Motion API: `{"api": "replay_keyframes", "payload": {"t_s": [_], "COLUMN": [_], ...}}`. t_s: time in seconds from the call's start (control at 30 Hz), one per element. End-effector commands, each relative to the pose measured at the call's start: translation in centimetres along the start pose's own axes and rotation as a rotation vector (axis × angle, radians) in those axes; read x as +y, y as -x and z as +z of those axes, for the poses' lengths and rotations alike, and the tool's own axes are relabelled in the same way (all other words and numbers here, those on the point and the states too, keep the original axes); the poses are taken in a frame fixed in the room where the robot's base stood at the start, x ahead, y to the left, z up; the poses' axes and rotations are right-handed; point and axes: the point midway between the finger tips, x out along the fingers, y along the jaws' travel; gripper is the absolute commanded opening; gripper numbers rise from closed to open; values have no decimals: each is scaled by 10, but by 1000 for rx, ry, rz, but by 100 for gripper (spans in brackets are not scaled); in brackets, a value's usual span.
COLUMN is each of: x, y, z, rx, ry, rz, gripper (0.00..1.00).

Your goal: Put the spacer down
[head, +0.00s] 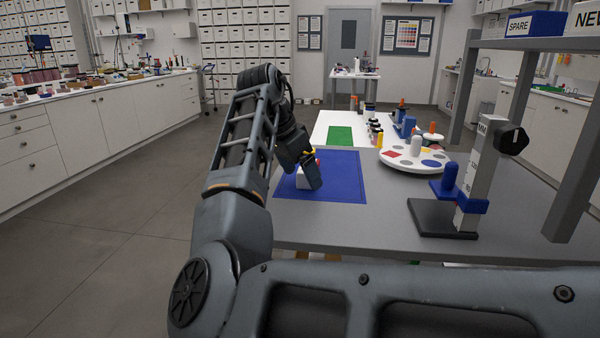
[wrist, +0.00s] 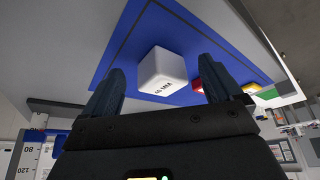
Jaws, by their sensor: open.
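The spacer is a white block with rounded edges marked "40 MM" (wrist: 163,70). It sits on the blue mat (wrist: 118,62) and also shows in the head view (head: 302,181), partly hidden by my gripper. My gripper (wrist: 160,82) is open in the wrist view, one finger on each side of the spacer's outline. Clear gaps show between the fingers and the block. In the head view my gripper (head: 312,172) is low over the blue mat (head: 345,180); its fingertips are hard to make out.
A height gauge with a black base (head: 440,218) stands at the right. A round white palette (head: 414,160) with several colored spots and jars lies behind it. A green patch (head: 340,135) lies beyond the mat. The mat's right part is clear. Red and yellow pieces (wrist: 250,88) show beside one finger.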

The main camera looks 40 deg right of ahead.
Motion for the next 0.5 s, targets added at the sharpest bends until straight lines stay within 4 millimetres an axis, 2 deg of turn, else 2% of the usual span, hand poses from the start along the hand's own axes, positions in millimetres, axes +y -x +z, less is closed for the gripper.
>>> {"api": "replay_keyframes", "payload": {"t_s": [0.5], "x": [-1], "y": [95], "z": [0], "rx": [1], "ry": [0], "rz": [-3], "gripper": [92]}}
